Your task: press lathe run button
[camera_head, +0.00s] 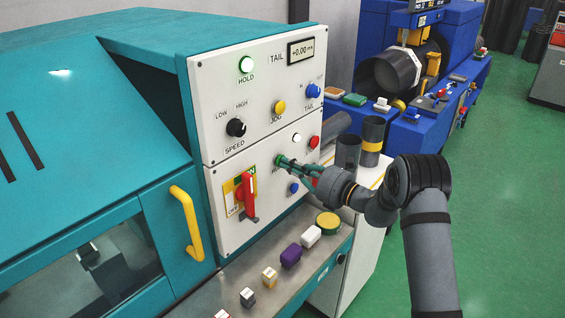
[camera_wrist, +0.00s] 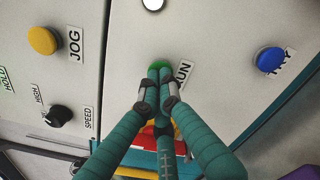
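The green run button (camera_wrist: 159,64) is on the white lathe control panel (camera_head: 222,170), beside a label that reads "UN" in the wrist view, its start hidden. My gripper (camera_wrist: 159,75) has its fingers drawn together, with the tips over the lower part of the green button. I cannot tell if the tips touch it or are just in front. In the head view my gripper (camera_head: 283,161) reaches the panel from the right, and the fingers cover most of the button. Nothing is held between the fingers.
A red lever switch (camera_head: 247,195) is left of my gripper. A blue button (camera_head: 294,188), white button (camera_head: 297,138) and red button (camera_head: 314,142) are close by. Several small blocks and a yellow-green disc (camera_head: 327,222) lie on the ledge below. Grey cylinders (camera_head: 348,150) stand behind.

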